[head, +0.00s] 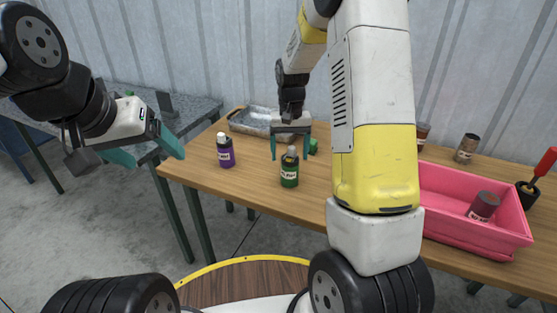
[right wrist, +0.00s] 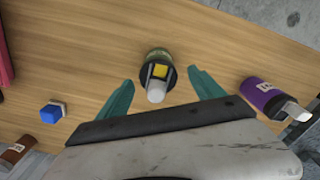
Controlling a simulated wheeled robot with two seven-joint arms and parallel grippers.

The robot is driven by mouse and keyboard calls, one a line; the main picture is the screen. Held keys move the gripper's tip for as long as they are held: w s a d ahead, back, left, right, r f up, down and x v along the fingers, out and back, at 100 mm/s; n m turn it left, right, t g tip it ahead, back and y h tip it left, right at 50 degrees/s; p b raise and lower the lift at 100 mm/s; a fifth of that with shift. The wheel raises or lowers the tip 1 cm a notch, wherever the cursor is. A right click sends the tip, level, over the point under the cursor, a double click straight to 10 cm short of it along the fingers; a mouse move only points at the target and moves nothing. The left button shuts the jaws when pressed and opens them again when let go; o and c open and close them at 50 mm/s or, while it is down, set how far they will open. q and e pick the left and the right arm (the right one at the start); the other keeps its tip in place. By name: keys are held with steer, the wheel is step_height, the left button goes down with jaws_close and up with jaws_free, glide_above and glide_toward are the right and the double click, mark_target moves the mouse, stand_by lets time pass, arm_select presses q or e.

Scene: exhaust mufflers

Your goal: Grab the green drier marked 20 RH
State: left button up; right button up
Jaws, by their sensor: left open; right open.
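The green drier (head: 289,172) is a dark green canister with a light label and a pale top, upright on the wooden table. Its label is too small to read surely. My right gripper (head: 290,156) is open just above and behind it, apart from its body. In the right wrist view the drier (right wrist: 157,58) shows from above, its pale nozzle between and slightly ahead of the open teal fingers (right wrist: 162,80). My left gripper (head: 148,150) is open and empty, left of the table and away from the drier.
A purple bottle (head: 225,152) stands left of the drier. A metal tray (head: 245,124) lies behind. A small blue block (right wrist: 51,112) shows in the right wrist view. A pink bin (head: 470,235) holding a canister (head: 483,206) is at the right. My right arm hides the table's middle.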

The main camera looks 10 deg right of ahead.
mark_target(290, 167)
step_height(290, 167, down, 6)
steer(key=shift+s+d, duration=0.1)
steer(key=shift+s, duration=0.05)
steer(key=c, duration=1.6)
steer(key=shift+o, duration=0.2)
steer(key=shift+r, duration=0.1)
